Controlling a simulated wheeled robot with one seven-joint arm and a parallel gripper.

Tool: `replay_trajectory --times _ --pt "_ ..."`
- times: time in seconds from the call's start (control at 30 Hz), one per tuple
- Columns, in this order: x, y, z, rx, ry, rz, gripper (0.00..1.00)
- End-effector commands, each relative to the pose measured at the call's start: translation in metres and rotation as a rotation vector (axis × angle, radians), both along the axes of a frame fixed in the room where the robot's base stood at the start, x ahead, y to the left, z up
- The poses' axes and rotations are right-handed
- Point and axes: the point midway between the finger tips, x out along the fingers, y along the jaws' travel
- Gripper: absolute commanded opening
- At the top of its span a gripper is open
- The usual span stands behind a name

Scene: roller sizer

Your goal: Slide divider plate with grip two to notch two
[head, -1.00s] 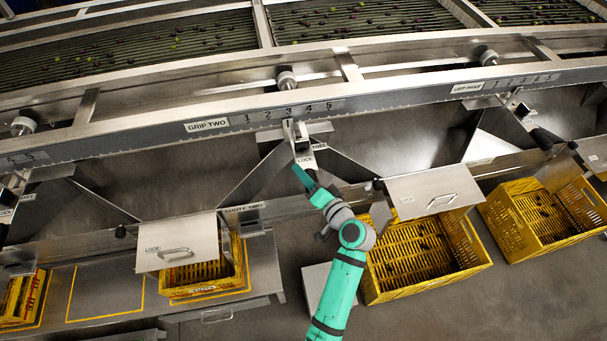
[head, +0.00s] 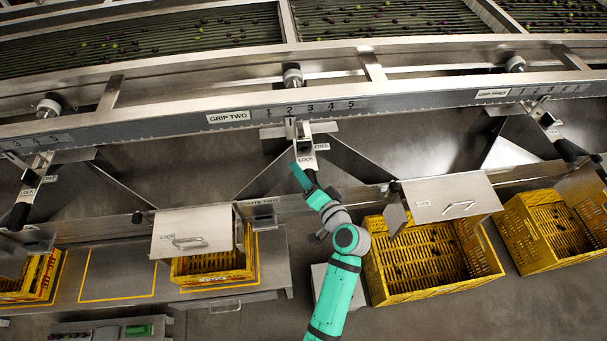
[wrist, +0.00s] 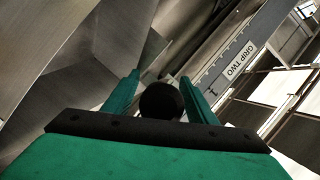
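The grip two carriage (head: 303,140) hangs under the rail scale below the label GRIP TWO (head: 228,117), which also shows in the wrist view (wrist: 240,60). Its upright pointer (head: 290,127) stands below the number 2 (head: 289,110). The metal divider plate (head: 268,172) slopes down from the carriage. My gripper (head: 303,178) is at the carriage's lower end and hides the handle in the head view.
A grey lidded chute box (head: 192,232) and yellow crates (head: 430,260) stand below. A second lidded flap (head: 450,195) is right of my arm. A neighbouring carriage handle (head: 20,215) is at far left. The floor between the crates is partly open.

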Motion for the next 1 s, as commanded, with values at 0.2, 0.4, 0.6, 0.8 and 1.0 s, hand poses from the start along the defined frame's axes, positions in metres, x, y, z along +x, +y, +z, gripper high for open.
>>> replay_trajectory --times 0.2,0.4,0.6,0.8,1.0 --pt "0.0 0.0 0.0 0.0 0.0 0.0 0.51" --pt "-0.009 -0.005 0.002 0.002 0.0 -0.001 0.51" --pt "-0.037 -0.024 0.009 0.001 0.001 -0.003 0.51" --pt "-0.067 -0.043 0.017 0.0 0.001 -0.002 0.51" --pt "-0.085 -0.054 0.022 0.0 -0.001 -0.001 0.51"
